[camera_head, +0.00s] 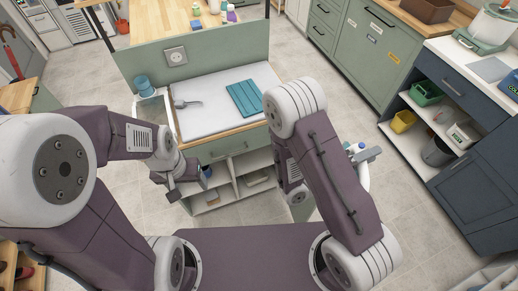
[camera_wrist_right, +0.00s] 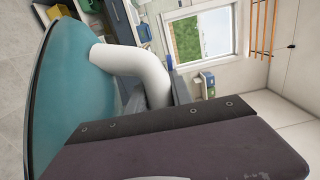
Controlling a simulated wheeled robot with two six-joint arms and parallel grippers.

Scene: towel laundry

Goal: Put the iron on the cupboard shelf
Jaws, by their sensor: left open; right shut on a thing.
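The iron (camera_wrist_right: 70,95), teal with a curved white handle (camera_wrist_right: 135,62), fills the left of the right wrist view. My right gripper (camera_head: 368,155) is shut on it; the fingers on the handle are partly hidden. In the head view only a small white part of the iron shows beside that gripper, right of my forearm. My left gripper (camera_head: 173,188) is open in front of the green counter. Open cupboard shelves (camera_head: 400,103) stand at the right under a worktop. Other low shelves (camera_head: 213,200) are under the green counter. I cannot tell which are the cupboard shelf.
The right shelves hold a green bin (camera_head: 425,92), a yellow bin (camera_head: 403,121) and a grey bucket (camera_head: 437,152). A folded teal towel (camera_head: 244,98) lies on the white board (camera_head: 210,118). Tiled floor (camera_head: 395,190) is clear between the counter and the right cabinets.

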